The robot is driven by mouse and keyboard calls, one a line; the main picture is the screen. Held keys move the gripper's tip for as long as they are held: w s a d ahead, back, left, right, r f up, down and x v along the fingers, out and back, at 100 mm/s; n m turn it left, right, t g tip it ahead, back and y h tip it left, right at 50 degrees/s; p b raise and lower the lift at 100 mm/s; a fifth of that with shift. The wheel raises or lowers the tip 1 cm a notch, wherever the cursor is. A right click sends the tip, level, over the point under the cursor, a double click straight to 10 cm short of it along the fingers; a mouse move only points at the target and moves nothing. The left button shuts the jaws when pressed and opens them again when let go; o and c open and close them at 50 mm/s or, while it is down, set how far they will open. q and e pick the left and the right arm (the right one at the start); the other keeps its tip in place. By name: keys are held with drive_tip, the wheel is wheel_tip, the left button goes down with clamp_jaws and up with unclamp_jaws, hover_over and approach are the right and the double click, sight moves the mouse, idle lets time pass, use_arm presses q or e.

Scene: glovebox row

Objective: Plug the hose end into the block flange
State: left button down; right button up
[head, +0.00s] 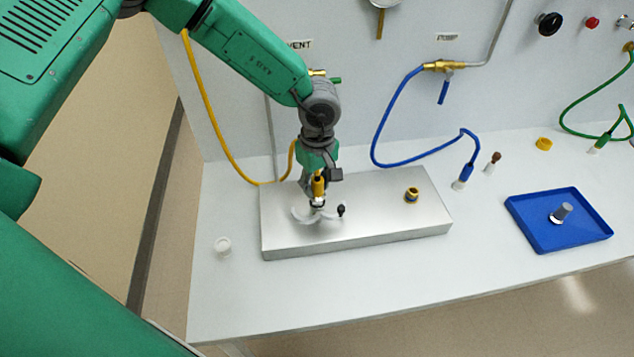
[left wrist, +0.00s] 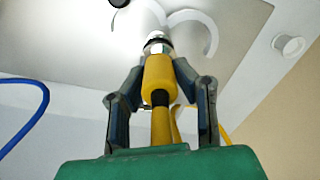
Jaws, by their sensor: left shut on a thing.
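My left gripper (head: 318,186) is shut on the yellow hose end (head: 319,187) above the left part of the metal block (head: 375,223). In the left wrist view, the gripper's fingers (left wrist: 160,92) sit on both sides of the yellow hose end (left wrist: 158,76). Its metal tip (left wrist: 157,43) points at the block (left wrist: 75,38). An open white clamp (head: 300,216) with a black knob (head: 341,210) lies around the spot under the tip. The clamp also shows in the left wrist view (left wrist: 208,35). The block flange is hidden there; I cannot tell whether the tip touches it.
A yellow-ringed port (head: 412,195) is on the block's right. A blue hose (head: 377,140) hangs behind. A brown-topped piece (head: 493,161), yellow ring (head: 544,144) and blue tray (head: 530,228) are right. A white cap (head: 223,246) is left. The front bench is clear.

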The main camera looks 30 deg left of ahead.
use_arm(q)
drive_tip(key=shift+f+b, duration=0.5)
drive_tip(key=shift+f, duration=0.6)
drive_tip(key=c, duration=1.2)
unclamp_jaws()
drive_tip(key=shift+r, duration=0.3)
drive_tip(key=r, duration=1.1)
drive_tip(key=shift+w+r, duration=0.15)
drive_tip(key=shift+w, duration=0.1)
